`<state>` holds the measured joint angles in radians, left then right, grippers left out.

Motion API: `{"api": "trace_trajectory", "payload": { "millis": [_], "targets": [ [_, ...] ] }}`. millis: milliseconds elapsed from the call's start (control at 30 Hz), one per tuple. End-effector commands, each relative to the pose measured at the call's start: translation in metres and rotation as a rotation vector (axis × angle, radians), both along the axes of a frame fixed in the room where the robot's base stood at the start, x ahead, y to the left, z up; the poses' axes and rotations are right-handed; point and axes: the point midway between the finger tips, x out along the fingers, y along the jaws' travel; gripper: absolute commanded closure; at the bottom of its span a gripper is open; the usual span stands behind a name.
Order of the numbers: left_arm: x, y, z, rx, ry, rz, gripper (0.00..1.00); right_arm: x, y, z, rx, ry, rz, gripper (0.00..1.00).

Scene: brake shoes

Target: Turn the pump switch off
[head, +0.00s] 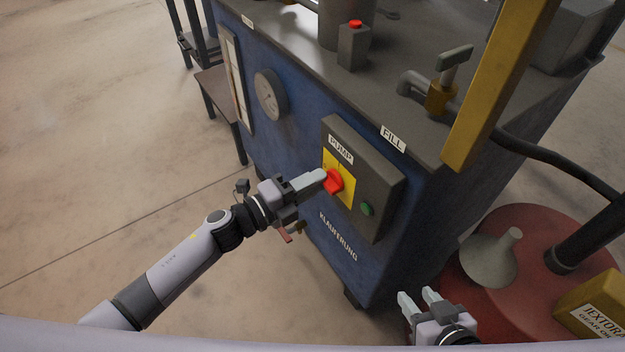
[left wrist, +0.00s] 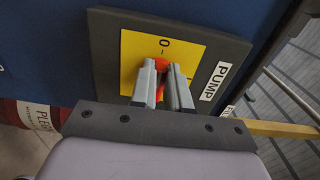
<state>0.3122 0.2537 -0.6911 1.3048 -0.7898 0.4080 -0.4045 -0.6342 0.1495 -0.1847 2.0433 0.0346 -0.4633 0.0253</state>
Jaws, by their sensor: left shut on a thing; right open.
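The pump switch (head: 334,181) is a red rotary knob on a yellow plate (head: 346,192), set in a grey box labelled PUMP on the blue machine's front. My left gripper (head: 323,177) reaches in from the left and is shut on the knob. In the left wrist view, the red knob (left wrist: 161,64) shows between the two fingertips (left wrist: 162,72), and an O mark is visible on the yellow plate beside it. The fingers hide part of the knob, so its exact angle is hard to tell. My right gripper (head: 420,299) is open and empty, low at the right.
A green button (head: 367,209) sits on the same box. A yellow post (head: 500,80) and a yellow-bodied valve (head: 441,97) stand above it. A red drum (head: 515,290) with a funnel (head: 490,260) is at the lower right.

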Motion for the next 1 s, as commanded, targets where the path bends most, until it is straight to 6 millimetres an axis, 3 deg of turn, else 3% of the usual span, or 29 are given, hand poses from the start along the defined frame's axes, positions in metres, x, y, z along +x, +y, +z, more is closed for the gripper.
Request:
{"api": "trace_trajectory", "payload": {
  "millis": [300, 333, 400, 733, 1000],
  "targets": [
    [0.0, 0.001, -0.001, -0.003, 0.006, 0.001, 1.0, 0.0, 0.0, 0.0, 0.0, -0.001, 0.0, 0.57],
    [0.0, 0.001, -0.001, -0.003, 0.006, 0.001, 0.78, 0.0, 0.0, 0.0, 0.0, -0.001, 0.0, 0.57],
    [0.0, 0.001, -0.001, -0.003, 0.005, 0.001, 0.58, 0.0, 0.0, 0.0, 0.0, -0.001, 0.0, 0.57],
    [-0.002, 0.003, 0.0, -0.002, 0.004, 0.001, 0.58, 0.0, -0.001, 0.001, -0.002, 0.0, 0.001, 0.57],
    [-0.025, 0.035, -0.001, 0.0, 0.005, 0.001, 0.58, 0.0, -0.001, 0.005, -0.004, 0.0, 0.002, 0.57]
  ]
}}
